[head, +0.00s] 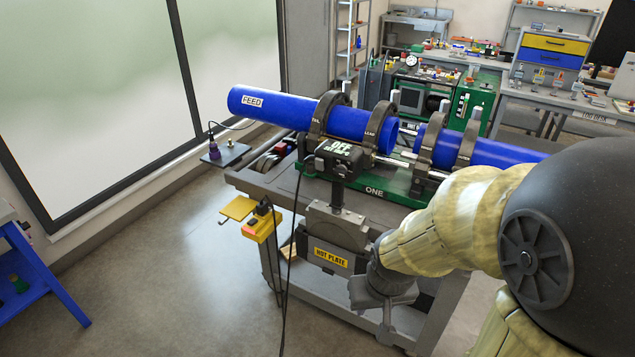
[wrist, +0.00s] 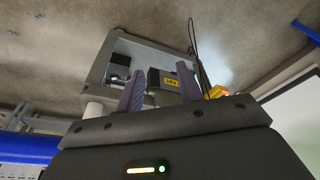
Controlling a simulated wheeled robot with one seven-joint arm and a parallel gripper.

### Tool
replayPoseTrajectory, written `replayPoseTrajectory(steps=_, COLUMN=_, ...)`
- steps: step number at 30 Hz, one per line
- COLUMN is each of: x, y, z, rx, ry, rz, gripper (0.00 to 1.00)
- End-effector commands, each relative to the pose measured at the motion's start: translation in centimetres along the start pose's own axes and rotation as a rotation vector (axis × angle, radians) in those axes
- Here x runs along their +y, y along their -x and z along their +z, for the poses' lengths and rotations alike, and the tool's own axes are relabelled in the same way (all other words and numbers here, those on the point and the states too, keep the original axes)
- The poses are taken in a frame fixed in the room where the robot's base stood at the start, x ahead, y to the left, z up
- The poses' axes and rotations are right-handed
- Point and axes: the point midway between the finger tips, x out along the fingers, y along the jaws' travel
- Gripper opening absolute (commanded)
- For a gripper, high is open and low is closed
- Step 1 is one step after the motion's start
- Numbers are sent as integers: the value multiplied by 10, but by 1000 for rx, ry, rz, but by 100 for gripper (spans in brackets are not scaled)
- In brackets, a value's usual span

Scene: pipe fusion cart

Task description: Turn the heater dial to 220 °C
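The heater (head: 337,205) stands at the near side of the cart, with its black control box (head: 340,155) on top. White letters on the box read "OFF" above a second line too small to read. I cannot make out the dial in either view. A yellow "HOT PLATE" label (head: 331,257) marks the grey holder below. My gripper (head: 383,292) is low, right of that holder and below the control box. In the wrist view its two fingers (wrist: 160,88) are apart with nothing held. A dark box with a yellow label (wrist: 172,82) shows beyond them.
Blue pipes (head: 262,104) lie in black clamps on the green machine along the cart top. A yellow box (head: 260,226) with cables hangs left of the holder. The cart's lower frame (head: 325,288) is close to my gripper.

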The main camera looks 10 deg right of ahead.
Motion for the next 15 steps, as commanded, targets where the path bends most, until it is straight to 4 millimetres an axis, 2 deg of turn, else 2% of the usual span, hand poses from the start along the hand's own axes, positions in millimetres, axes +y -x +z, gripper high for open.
replayPoseTrajectory(steps=11, x=0, y=0, z=0, rx=0, ry=0, rz=0, gripper=36)
replayPoseTrajectory(steps=14, x=-1, y=-1, z=-2, rx=4, ry=-2, rz=-2, gripper=54)
replayPoseTrajectory(steps=15, x=-2, y=-2, z=-5, rx=13, ry=-5, rz=-6, gripper=55)
